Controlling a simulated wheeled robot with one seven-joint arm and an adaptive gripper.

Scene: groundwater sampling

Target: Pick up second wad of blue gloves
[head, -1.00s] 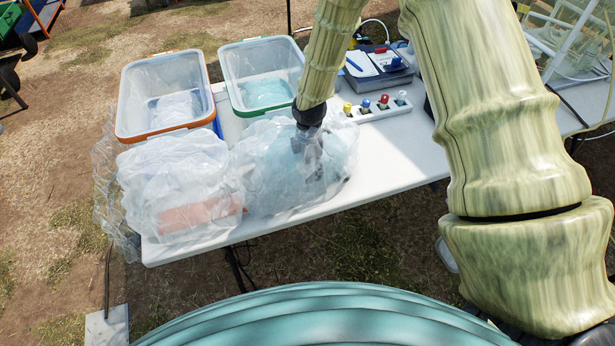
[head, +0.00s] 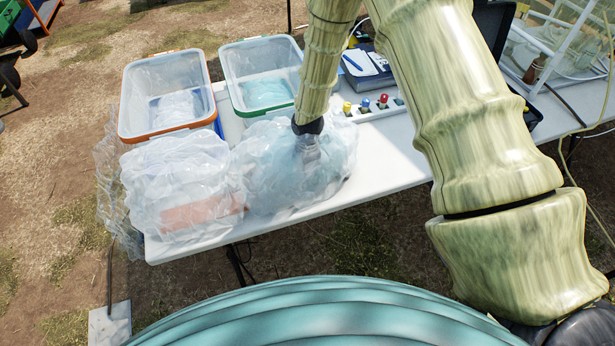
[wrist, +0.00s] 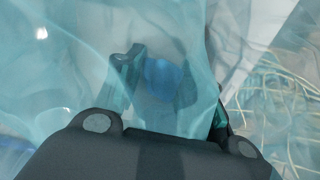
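A blue wad (wrist: 163,78), blurred behind film, shows between my gripper's fingers in the wrist view. My gripper (wrist: 172,92) has its fingers apart, on either side of the wad; I see no clear contact. In the head view my gripper (head: 309,158) points down into the right-hand clear, bluish plastic bag (head: 265,180) at the table's front. The film covers the fingers and blurs what lies inside. The wad cannot be made out in the head view.
A second clear bag with an orange-red patch (head: 180,160) stands to the left. Behind are an orange-rimmed bin (head: 160,135) and a green-rimmed bin (head: 262,42). A white rack with coloured caps (head: 375,112) is close to the right on the white table (head: 395,160).

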